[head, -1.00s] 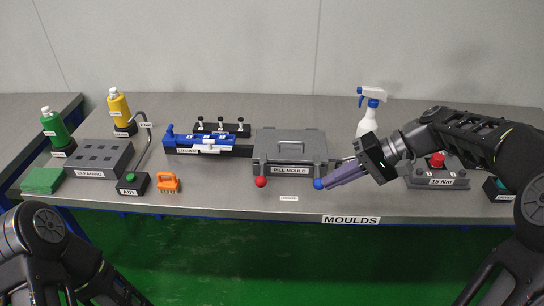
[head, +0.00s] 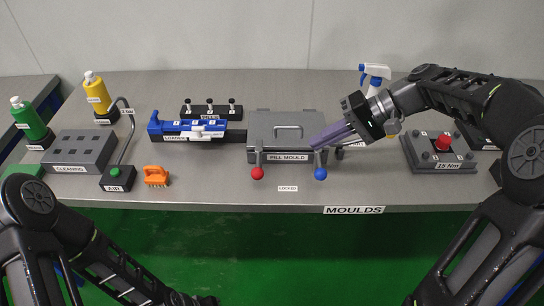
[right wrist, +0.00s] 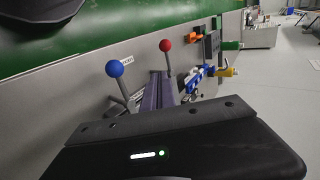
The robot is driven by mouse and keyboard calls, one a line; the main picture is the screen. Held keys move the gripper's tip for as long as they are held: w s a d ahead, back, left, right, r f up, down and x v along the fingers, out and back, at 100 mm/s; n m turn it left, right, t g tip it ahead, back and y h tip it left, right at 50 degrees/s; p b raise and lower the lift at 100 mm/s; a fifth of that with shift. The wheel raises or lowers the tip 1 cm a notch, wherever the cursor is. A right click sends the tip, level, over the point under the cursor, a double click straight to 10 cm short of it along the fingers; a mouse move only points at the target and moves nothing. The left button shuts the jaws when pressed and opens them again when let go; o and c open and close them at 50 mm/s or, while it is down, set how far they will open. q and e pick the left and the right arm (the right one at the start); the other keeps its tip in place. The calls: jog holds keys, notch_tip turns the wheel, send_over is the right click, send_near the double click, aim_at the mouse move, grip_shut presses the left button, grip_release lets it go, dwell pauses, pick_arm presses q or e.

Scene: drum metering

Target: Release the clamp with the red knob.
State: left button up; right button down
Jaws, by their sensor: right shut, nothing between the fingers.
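The red knob (head: 257,173) is on the end of a lever at the left front of the grey pill mould (head: 262,124). The blue knob (head: 320,173) is on a similar lever at the right front. Both levers point towards the table's front edge. My right gripper (head: 313,144) is shut and empty, with its purple fingers over the mould's right front part, right of the red knob. In the right wrist view, the red knob (right wrist: 165,45) is beyond the fingers (right wrist: 158,92) and the blue knob (right wrist: 115,68) is nearer. My left gripper is not visible; only its arm shows.
The loader (head: 180,128) stands left of the mould, with the pills block (head: 211,109) behind it. The 15 Nm station (head: 437,151) and spray bottle (head: 373,78) are to the right. An orange brush (head: 156,176) lies left. The table front near the red knob is clear.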

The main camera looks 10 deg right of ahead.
jog(key=p, duration=0.2)
send_near(259, 165)
notch_tip(259, 165, down, 3)
jog(key=a, duration=0.1)
jog(key=w+a, duration=0.1)
jog(key=a, duration=0.1)
jog(key=a+f, duration=0.1)
jog(key=shift+w+a+p, duration=0.2)
jog(key=shift+a+p, duration=0.05)
jog(key=shift+p, duration=0.1)
jog(key=shift+a, duration=0.1)
jog(key=shift+s+a+m+b, duration=0.1)
jog(key=shift+m+b, duration=0.2)
jog(key=shift+b, duration=0.15)
